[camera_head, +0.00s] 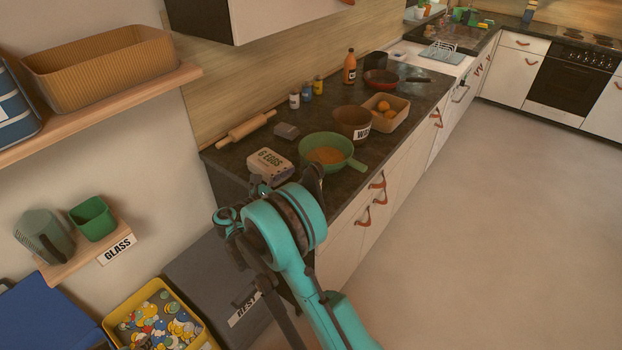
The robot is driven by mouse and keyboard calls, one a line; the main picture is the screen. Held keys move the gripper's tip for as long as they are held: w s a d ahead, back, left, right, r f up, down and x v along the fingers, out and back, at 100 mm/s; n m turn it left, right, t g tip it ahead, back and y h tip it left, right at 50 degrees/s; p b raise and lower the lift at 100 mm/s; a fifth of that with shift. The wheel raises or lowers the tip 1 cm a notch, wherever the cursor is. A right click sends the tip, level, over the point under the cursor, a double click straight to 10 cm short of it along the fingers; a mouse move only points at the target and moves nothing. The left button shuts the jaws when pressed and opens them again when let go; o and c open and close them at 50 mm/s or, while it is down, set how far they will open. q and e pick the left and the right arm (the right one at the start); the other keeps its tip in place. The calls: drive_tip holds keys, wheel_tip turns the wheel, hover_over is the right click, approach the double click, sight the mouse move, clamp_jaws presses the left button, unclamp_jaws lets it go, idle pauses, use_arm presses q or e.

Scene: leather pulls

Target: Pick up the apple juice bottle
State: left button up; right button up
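An orange bottle with a dark cap (350,68), which looks like the apple juice bottle, stands upright on the dark countertop near the back wall. One teal arm rises from the bottom of the view, right of centre, and I take it as my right arm. Its dark gripper parts (314,180) show at the near end of the counter, far short of the bottle. Its fingers are partly hidden by the arm, so I cannot tell whether they are open. My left gripper is not in view.
On the counter (229,178) are a green pan (345,143), an egg carton (271,165), a brown pot (351,122), a box of oranges (399,112), a red pan (378,78), small jars and a rolling pin (250,126). Shelves and bins stand left. The floor at right is clear.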

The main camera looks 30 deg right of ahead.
sight(303, 177)
drive_tip(key=d, duration=0.1)
drive_tip(key=w+d+b, duration=0.1)
drive_tip(key=d, duration=0.2)
drive_tip(key=shift+w+d+f+b, duration=0.1)
drive_tip(key=shift+w+f+b, duration=0.1)
drive_tip(key=shift+w+b, duration=0.1)
drive_tip(key=shift+d, duration=0.35)
drive_tip(key=shift+r, duration=0.1)
drive_tip(key=c, duration=1.6)
drive_tip(key=shift+c, duration=0.2)
